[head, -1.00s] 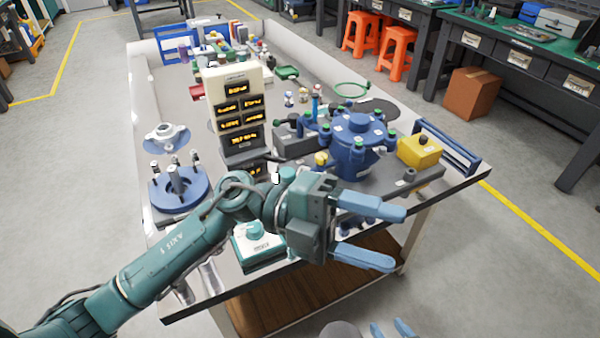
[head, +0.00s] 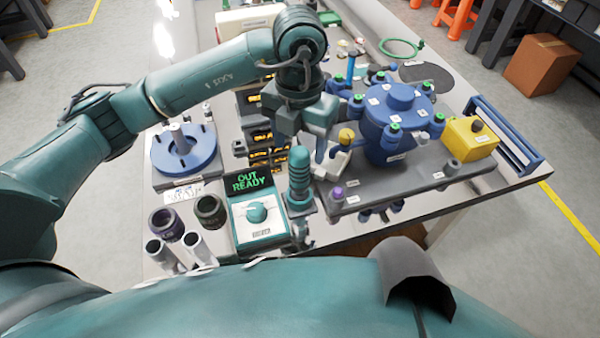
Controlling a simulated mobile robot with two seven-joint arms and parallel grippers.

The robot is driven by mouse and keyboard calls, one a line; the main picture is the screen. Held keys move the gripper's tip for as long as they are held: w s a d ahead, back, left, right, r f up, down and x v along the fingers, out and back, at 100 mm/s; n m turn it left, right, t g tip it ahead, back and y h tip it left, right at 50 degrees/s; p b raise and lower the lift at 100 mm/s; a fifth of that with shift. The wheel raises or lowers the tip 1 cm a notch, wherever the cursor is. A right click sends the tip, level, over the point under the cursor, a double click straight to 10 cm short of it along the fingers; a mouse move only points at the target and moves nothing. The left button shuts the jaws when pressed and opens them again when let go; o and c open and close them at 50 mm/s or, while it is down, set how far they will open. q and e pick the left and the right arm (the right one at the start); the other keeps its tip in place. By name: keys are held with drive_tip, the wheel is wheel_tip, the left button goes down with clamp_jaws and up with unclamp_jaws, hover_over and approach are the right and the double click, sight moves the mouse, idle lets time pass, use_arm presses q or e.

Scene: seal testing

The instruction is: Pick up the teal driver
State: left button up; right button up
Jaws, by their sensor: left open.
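The teal driver (head: 299,182) stands upright with its ridged handle up, at the right side of a teal and white controller box (head: 262,219). My left gripper (head: 309,147) is open and points down just above the driver's top. I cannot tell whether the fingers touch the handle. My right gripper is not in view.
The controller's display (head: 248,180) reads "OUT READY". A blue bolted vessel (head: 397,120) and a yellow box (head: 469,138) stand to the right. Dark cups (head: 210,211) and metal tubes (head: 197,246) are at the left. A blue round fixture (head: 186,150) stands farther back.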

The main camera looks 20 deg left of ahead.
sight(300, 165)
use_arm(q)
drive_tip(key=shift+w+f+p, duration=0.1)
drive_tip(key=shift+f+p, duration=0.25)
drive_tip(key=shift+f, duration=3.05)
drive_tip(key=shift+r, duration=0.1)
drive_tip(key=c, duration=1.2)
